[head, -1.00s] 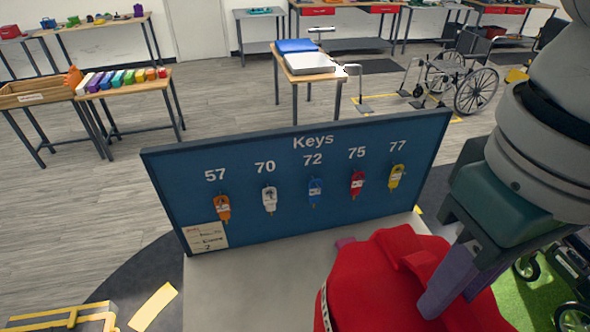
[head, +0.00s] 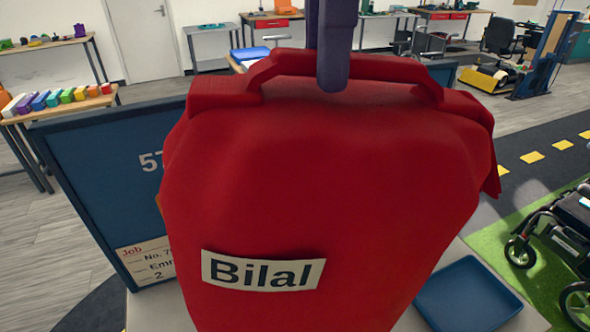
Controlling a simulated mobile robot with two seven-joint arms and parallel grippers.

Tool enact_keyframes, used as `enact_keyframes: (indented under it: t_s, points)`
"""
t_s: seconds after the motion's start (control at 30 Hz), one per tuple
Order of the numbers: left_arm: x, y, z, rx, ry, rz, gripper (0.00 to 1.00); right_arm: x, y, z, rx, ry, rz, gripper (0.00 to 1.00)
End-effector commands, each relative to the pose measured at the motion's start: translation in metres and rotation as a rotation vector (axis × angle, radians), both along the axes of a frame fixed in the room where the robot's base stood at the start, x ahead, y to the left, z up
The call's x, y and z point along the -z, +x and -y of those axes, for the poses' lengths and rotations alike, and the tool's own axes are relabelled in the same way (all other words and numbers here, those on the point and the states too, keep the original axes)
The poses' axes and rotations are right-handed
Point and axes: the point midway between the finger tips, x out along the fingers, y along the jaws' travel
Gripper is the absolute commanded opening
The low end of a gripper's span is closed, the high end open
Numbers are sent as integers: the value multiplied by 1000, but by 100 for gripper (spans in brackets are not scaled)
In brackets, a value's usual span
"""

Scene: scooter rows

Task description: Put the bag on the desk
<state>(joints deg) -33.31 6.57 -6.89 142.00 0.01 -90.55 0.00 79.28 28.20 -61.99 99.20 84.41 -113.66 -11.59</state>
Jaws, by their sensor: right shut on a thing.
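A large red bag (head: 330,190) with a white "Bilal" label fills the middle of the head view, close to the camera. My right gripper (head: 333,60) comes down from the top and is shut on the bag's top handle. The bag hangs upright from it, in front of the key board. The grey desk (head: 152,311) shows at the lower left and at the right of the bag. The bag's lower end is out of frame, so I cannot tell whether it touches the desk. My left gripper is not in view.
The blue key board (head: 95,185) stands behind the bag, which hides most of it. A blue tray (head: 468,295) lies on the desk at the lower right. A wheelchair (head: 560,235) stands on green floor at the right edge.

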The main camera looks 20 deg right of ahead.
Motion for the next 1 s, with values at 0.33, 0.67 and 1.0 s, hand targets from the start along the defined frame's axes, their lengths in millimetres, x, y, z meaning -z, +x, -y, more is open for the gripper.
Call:
enact_keyframes:
  t_s: [0.33,0.67,1.0]
  points:
    - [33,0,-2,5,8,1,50,8,3,-8,-227,-7,6,0]
    - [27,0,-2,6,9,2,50,93,2,-7,-223,-8,4,0]
    - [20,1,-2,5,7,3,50,149,4,-8,-223,-7,11,0]
